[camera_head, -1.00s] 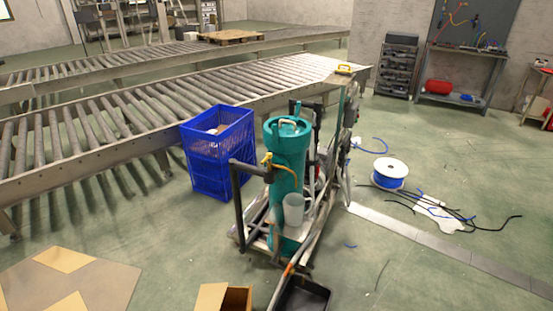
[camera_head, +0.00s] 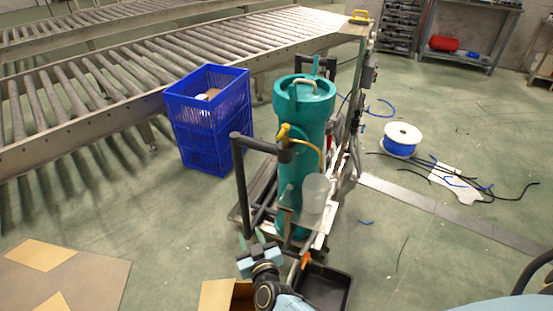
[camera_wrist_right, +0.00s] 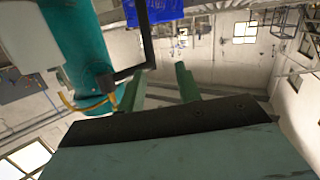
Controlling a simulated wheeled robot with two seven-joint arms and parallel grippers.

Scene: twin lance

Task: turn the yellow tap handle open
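The yellow tap handle (camera_head: 283,131) sits on the upper front of a teal cylinder (camera_head: 306,118) on a cart, beside a dark grey pipe end. A yellow hose curves away from it. In the right wrist view a small yellow part (camera_wrist_right: 112,100) shows by the teal body, left of my fingers. My right gripper (camera_head: 254,238) is low in front of the cart, below the tap and clear of it. In the right wrist view its two green fingers (camera_wrist_right: 160,86) stand apart with nothing between them. My left gripper is not seen.
A dark grey pipe frame (camera_head: 240,185) stands left of the cylinder. A white container (camera_head: 315,193) is at its front right. A cardboard box (camera_head: 217,294) and a black tray (camera_head: 326,287) lie on the floor in front. A blue crate (camera_head: 207,120) stands behind left.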

